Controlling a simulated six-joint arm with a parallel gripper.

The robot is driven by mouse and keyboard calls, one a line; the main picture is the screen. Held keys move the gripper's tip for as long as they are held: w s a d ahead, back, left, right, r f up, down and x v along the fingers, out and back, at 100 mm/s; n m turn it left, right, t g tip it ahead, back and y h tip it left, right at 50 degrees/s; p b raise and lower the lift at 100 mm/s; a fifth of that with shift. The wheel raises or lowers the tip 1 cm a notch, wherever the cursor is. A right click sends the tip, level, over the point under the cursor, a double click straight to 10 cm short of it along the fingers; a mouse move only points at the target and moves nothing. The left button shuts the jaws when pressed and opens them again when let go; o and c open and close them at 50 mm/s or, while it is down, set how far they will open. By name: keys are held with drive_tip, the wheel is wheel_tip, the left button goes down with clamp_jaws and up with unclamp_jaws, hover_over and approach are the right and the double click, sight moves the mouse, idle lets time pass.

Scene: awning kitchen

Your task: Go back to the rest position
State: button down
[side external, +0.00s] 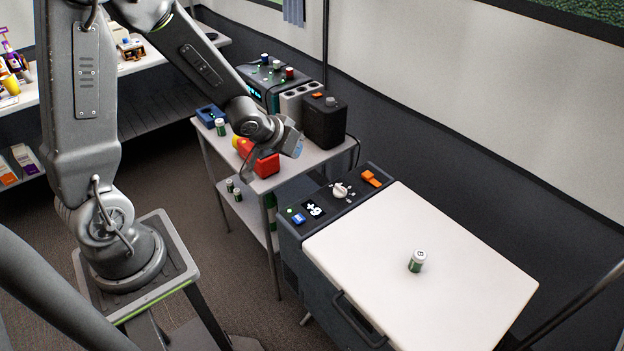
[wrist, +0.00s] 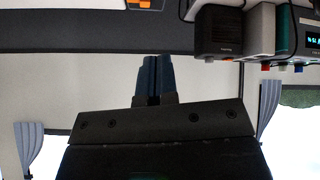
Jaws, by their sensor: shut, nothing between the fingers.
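My gripper (side external: 298,148) is raised above the small side table (side external: 322,158), pointing toward the back wall. In the wrist view my gripper (wrist: 151,78) has its two dark fingers together with nothing between them. It holds no object and appears apart from everything around it. My arm reaches over from the base at the left.
A white-topped cooler (side external: 455,255) bears a green-and-white canister (side external: 416,261). A black box (side external: 324,121), a red device (side external: 266,164) and a blue holder (side external: 209,115) stand on the side table. A stocked shelf (side external: 135,66) is at the back left.

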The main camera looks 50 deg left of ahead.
drive_tip(key=s+d+r+m+g, duration=0.1)
drive_tip(key=s+d+r, duration=0.3)
drive_tip(key=s+r, duration=0.4)
drive_tip(key=s+d+r+m+g, duration=0.1)
drive_tip(key=s+d+r+m, duration=0.1)
drive_tip(key=s+d+r, duration=0.3)
drive_tip(key=s+r, duration=0.4)
drive_tip(key=s, duration=0.2)
drive_tip(key=shift+r+m+h, duration=0.2)
drive_tip(key=shift+m+h, duration=0.1)
drive_tip(key=shift+h, duration=0.1)
drive_tip(key=shift+w, duration=0.1)
idle(0.3)
